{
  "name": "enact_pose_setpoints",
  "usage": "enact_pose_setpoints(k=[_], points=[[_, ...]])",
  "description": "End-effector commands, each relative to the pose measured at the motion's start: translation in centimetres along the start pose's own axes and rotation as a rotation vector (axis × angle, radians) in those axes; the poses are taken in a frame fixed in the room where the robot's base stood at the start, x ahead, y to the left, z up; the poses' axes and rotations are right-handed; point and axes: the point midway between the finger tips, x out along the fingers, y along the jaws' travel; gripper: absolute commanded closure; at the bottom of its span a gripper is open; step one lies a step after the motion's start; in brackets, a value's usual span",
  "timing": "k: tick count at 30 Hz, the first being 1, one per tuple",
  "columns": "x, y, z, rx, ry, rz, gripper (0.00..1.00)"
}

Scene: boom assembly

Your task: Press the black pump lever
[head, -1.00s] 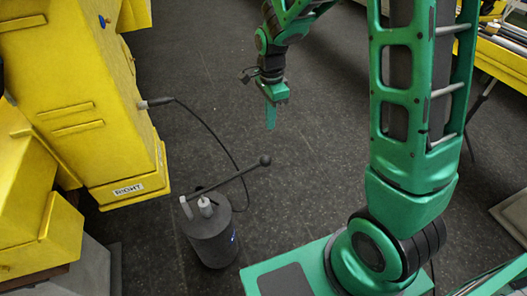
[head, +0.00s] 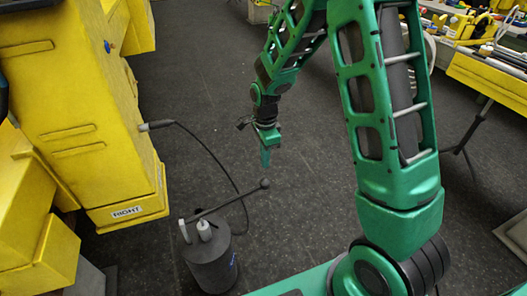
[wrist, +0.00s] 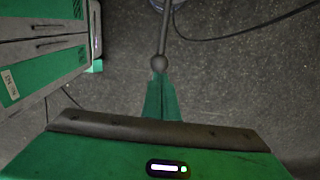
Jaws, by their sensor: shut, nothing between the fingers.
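The black pump lever (head: 228,203) is a thin rod slanting up to the right from the dark cylindrical pump (head: 210,265) on the floor. A round ball (head: 265,183) caps its free end. My gripper (head: 265,167) is shut and empty, pointing down, with its tips just above the ball in the head view. In the wrist view the ball (wrist: 159,62) sits right at the tips of my gripper (wrist: 160,78), and the lever rod (wrist: 166,25) runs away upward. I cannot tell whether the tips touch the ball.
A large yellow structure (head: 85,105) with a "RIGHT" label (head: 127,212) stands to the left of the pump. A black hose (head: 215,155) curves from it down to the pump. The dark floor (head: 195,70) around the gripper is clear. Yellow tables (head: 485,75) stand far right.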

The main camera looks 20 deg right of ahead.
Motion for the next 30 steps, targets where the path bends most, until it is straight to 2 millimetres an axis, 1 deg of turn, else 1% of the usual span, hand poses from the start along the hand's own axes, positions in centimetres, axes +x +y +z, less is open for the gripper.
enact_pose_setpoints(k=[1,6,12,18,30], points=[[1.1,0.1,0.0,0.0,0.001,0.004,1.0],[4.1,0.1,0.0,-0.001,0.001,0.003,1.0],[6.5,0.0,0.1,-0.001,0.0,0.001,1.0],[7.4,0.0,0.1,-0.001,0.0,0.0,1.0],[7.6,0.0,0.2,-0.004,-0.005,0.0,1.0]])
